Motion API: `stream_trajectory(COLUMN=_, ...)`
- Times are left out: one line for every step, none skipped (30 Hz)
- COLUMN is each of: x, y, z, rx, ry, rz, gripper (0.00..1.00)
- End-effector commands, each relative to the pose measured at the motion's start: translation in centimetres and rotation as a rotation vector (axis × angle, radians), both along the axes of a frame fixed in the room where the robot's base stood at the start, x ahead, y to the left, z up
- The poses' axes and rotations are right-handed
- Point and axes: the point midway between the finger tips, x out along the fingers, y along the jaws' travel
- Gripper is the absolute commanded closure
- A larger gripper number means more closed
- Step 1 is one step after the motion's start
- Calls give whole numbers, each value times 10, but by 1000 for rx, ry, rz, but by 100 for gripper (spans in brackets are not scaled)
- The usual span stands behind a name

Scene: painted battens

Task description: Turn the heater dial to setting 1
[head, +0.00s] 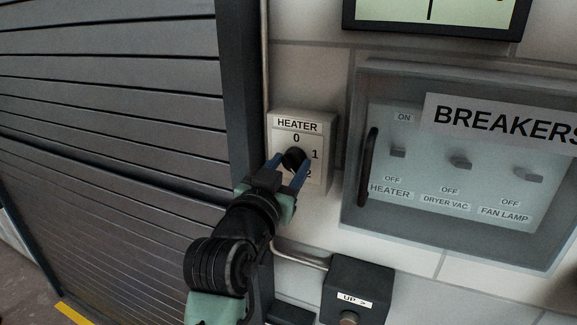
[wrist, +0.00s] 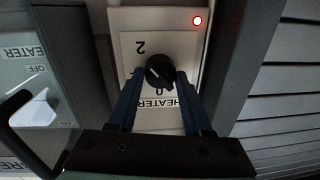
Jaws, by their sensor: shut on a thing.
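The heater dial is a round black knob (head: 294,158) on a pale box (head: 322,185) labelled HEATER, marked 0 above, 1 at right and 2 below. The wrist view shows the knob (wrist: 159,70) upside down, with 2 above it and 0 below. My gripper (head: 290,166) is shut on the knob, its blue fingers on either side; they also show in the wrist view (wrist: 161,78). The 1 is hidden there behind a finger.
A red lamp (wrist: 197,20) glows on the heater box. Right of it is a clear-fronted breaker box (head: 350,215) with a dark handle (head: 369,166) and several switches. Below is a dark UP button box (head: 372,283). A grey slatted shutter (head: 110,110) fills the left.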

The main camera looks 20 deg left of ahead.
Motion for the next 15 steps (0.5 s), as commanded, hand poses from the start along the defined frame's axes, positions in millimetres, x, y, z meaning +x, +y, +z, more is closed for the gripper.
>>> stream_trajectory(x=0, y=0, z=0, rx=0, ry=1, rz=0, gripper=100)
stream_trajectory(x=0, y=0, z=0, rx=-1, ry=1, rz=0, gripper=100)
stream_trajectory(x=0, y=0, z=0, rx=-2, ry=1, rz=0, gripper=100)
stream_trajectory(x=0, y=0, z=0, rx=-4, ry=1, rz=0, gripper=100)
stream_trajectory(x=0, y=0, z=0, rx=-7, ry=1, rz=0, gripper=100)
stream_trajectory(x=0, y=0, z=0, rx=-13, ry=1, rz=0, gripper=100)
stream_trajectory(x=0, y=0, z=0, rx=-20, ry=1, rz=0, gripper=100)
stream_trajectory(x=0, y=0, z=0, rx=-28, ry=2, rz=0, gripper=100)
stream_trajectory(x=0, y=0, z=0, rx=-40, ry=3, rz=-1, gripper=100)
stream_trajectory(x=0, y=0, z=0, rx=-51, ry=4, rz=0, gripper=100)
stream_trajectory(x=0, y=0, z=0, rx=-64, ry=4, rz=0, gripper=100)
stream_trajectory(x=0, y=0, z=1, rx=-85, ry=4, rz=0, gripper=100)
stream_trajectory(x=0, y=0, z=1, rx=-102, ry=5, rz=-1, gripper=100)
stream_trajectory(x=0, y=0, z=1, rx=-121, ry=6, rz=-1, gripper=100)
stream_trajectory(x=0, y=0, z=1, rx=-148, ry=6, rz=-1, gripper=100)
